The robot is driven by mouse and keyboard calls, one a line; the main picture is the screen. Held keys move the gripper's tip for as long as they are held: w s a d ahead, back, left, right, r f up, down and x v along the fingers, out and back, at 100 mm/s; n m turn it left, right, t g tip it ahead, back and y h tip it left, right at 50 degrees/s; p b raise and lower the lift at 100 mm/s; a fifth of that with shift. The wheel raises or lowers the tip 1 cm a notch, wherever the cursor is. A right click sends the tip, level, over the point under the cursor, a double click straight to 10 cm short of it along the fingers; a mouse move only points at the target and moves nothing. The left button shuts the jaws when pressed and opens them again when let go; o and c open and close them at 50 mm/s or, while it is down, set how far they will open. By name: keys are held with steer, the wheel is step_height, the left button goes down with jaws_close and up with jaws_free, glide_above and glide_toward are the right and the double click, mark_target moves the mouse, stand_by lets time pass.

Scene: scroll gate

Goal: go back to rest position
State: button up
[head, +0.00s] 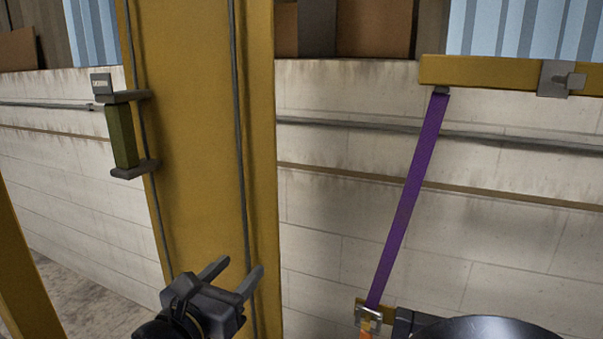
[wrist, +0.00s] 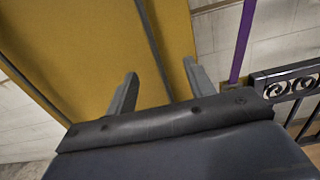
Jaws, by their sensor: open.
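My gripper (head: 238,275) is at the bottom centre of the head view, in front of the wide yellow post. Its two fingers are apart with nothing between them. In the wrist view my gripper (wrist: 162,88) also shows open and empty, with the yellow post (wrist: 75,50) filling the space beyond the fingertips. I cannot tell how far the fingertips are from the post.
The yellow post (head: 205,130) carries a dark green handle (head: 122,137) on its left. A purple strap (head: 408,200) hangs from a yellow beam (head: 480,72) to a metal buckle (head: 368,317). A dark scrolled gate (wrist: 290,85) stands at right in the wrist view.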

step_height(320, 180, up, 22)
steer(key=p, duration=0.8)
steer(key=shift+r+p, duration=0.25)
steer(key=shift+p, duration=0.05)
steer(key=shift+b+v, duration=0.55)
steer(key=shift+v, duration=1.75)
steer(key=shift+f, duration=0.1)
